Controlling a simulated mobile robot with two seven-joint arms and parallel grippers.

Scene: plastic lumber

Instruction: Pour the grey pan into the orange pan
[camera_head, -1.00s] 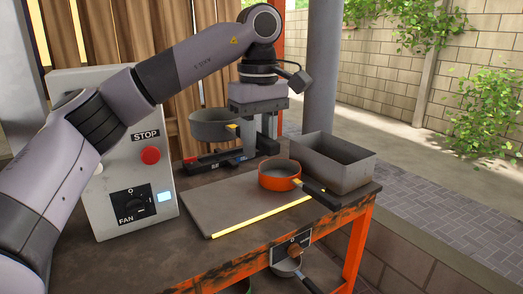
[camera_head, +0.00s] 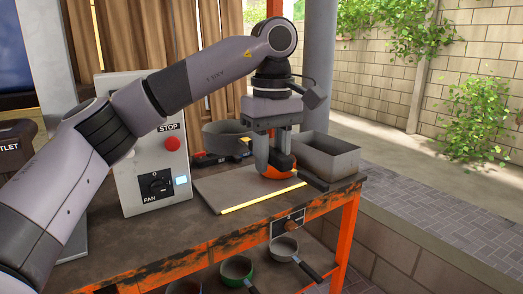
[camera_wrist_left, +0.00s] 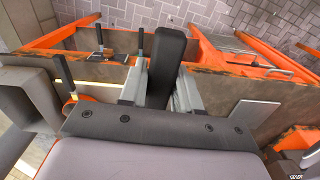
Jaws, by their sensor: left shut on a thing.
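The grey pan (camera_head: 227,134) shows in the head view over the back of the workbench, roughly level, with a yellow joint on its handle side. My left gripper (camera_head: 273,165) is shut on its dark handle (camera_wrist_left: 166,62), which fills the space between the fingers in the left wrist view. The pan's contents are hidden, and I cannot tell whether it touches what is below it. The orange pan (camera_head: 277,175) sits on the bench, partly hidden behind the left gripper, its dark handle pointing right. My right gripper is out of view.
A grey open box (camera_head: 332,163) stands right of the orange pan. A control box with a red STOP button (camera_head: 173,144) stands left. A flat grey board (camera_head: 222,190) with a yellow edge lies in front. A green pan (camera_head: 236,268) and a smaller grey pan (camera_head: 284,247) are below.

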